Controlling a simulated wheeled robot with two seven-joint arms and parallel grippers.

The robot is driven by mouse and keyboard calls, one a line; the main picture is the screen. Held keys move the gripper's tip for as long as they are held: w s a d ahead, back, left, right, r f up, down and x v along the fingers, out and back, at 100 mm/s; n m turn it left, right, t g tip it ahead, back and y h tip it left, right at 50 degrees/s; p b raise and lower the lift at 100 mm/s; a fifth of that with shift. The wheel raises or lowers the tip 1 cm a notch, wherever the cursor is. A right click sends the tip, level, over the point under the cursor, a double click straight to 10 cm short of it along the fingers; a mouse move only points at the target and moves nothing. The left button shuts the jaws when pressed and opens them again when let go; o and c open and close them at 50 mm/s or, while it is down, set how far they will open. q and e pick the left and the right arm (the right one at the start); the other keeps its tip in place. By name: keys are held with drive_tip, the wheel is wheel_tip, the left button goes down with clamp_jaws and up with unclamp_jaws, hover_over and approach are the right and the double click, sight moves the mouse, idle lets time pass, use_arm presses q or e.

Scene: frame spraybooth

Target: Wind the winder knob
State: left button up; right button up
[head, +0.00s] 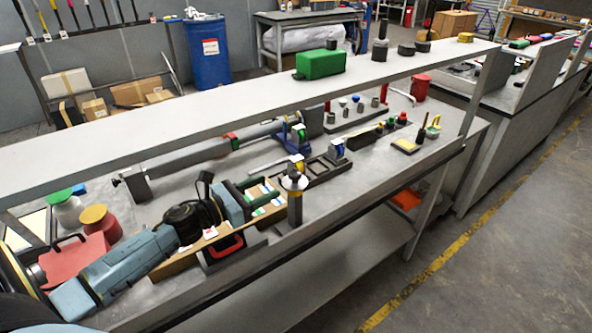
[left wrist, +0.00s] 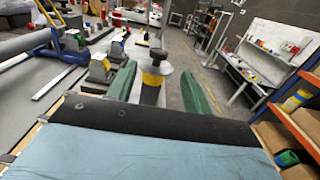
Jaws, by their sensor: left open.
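An upright dark post with a yellow band and a pale round top (head: 294,182) stands at the front of the workbench; it looks like the winder knob, though I cannot be sure. It also shows in the left wrist view (left wrist: 153,78), with its top in line with the gap between my fingers. My left gripper (head: 270,190) has two green fingers, spread apart and empty. It points at the post from the left, and its tips appear just short of it. The left wrist view shows one finger on each side of the post (left wrist: 157,78), neither clearly touching. My right gripper is not in view.
A long shelf (head: 180,125) runs above the workbench, with a green box (head: 320,63) on it. Behind the post lie a dark slotted tray (head: 318,172) and a grey tube (head: 190,153). A red object (head: 72,258) sits at left. The floor at right is clear.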

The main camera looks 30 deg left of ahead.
sight(294, 174)
use_arm(q)
drive_tip(key=p+x, duration=0.1)
drive_tip(key=x, duration=0.7)
drive_tip(key=shift+w, duration=0.25)
drive_tip(key=shift+w+d+p, duration=0.2)
drive_tip(key=shift+w+p, duration=0.1)
drive_tip(key=shift+w, duration=0.4)
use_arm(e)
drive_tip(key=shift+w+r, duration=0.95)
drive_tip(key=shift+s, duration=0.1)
use_arm(q)
drive_tip(key=c, duration=0.9)
drive_tip(key=shift+c, duration=0.2)
drive_tip(key=shift+d+n+y, duration=0.1)
drive_tip(key=shift+n+y, duration=0.2)
drive_tip(key=shift+y, duration=0.2)
drive_tip(key=n+t+y, duration=0.1)
drive_tip(key=n+y, duration=0.1)
drive_tip(key=y, duration=0.2)
drive_tip(key=shift+f+n, duration=0.1)
drive_tip(key=shift+n, duration=0.3)
drive_tip(key=shift+n+y+b, duration=0.3)
drive_tip(key=shift+n+y, duration=0.7)
drive_tip(key=shift+y, duration=0.6)
drive_tip(key=shift+n+y+b, duration=0.25)
drive_tip(key=shift+n+y, duration=0.75)
drive_tip(key=shift+y, duration=0.6)
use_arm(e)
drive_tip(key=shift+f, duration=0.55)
